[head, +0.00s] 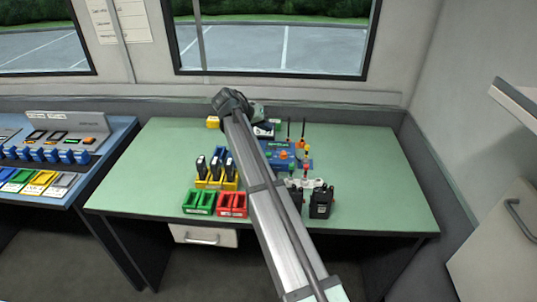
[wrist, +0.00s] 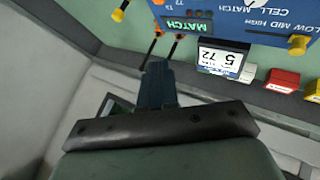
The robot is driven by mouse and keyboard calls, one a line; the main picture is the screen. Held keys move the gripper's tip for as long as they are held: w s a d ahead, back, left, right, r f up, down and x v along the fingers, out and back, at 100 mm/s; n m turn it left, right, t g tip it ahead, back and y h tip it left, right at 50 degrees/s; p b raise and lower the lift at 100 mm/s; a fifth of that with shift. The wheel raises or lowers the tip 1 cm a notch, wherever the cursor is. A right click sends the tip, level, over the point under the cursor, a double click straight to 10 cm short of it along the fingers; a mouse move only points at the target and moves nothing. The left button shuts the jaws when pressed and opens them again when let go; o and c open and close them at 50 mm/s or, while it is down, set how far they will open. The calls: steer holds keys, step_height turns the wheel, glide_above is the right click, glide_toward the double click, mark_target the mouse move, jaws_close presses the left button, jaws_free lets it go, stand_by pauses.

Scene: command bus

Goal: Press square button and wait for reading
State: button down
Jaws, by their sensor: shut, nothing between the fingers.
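A blue device (head: 292,152) stands on the green table, partly behind my arm in the head view. In the wrist view its blue face (wrist: 245,14) appears upside down, with "CELL MATCH" and "LOW MID HIGH" lettering. A green "MATCH" panel (wrist: 187,28) shows on it. A small white-edged display (wrist: 224,62) beside it reads 5 and 72. I cannot make out which part is the square button. My gripper (wrist: 157,72) is shut and empty, its tips below the MATCH panel in the picture; contact is not visible. In the head view the gripper is mostly hidden behind my arm.
Two dark probes (wrist: 172,45) rise near the fingertips. A red block (wrist: 283,80) lies right of the display. The table's right side is clear.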

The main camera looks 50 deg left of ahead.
steer(key=shift+f, duration=4.2)
steer(key=shift+f, duration=0.75)
steer(key=shift+r, duration=0.75)
steer(key=shift+r, duration=0.15)
steer(key=shift+r, duration=2.35)
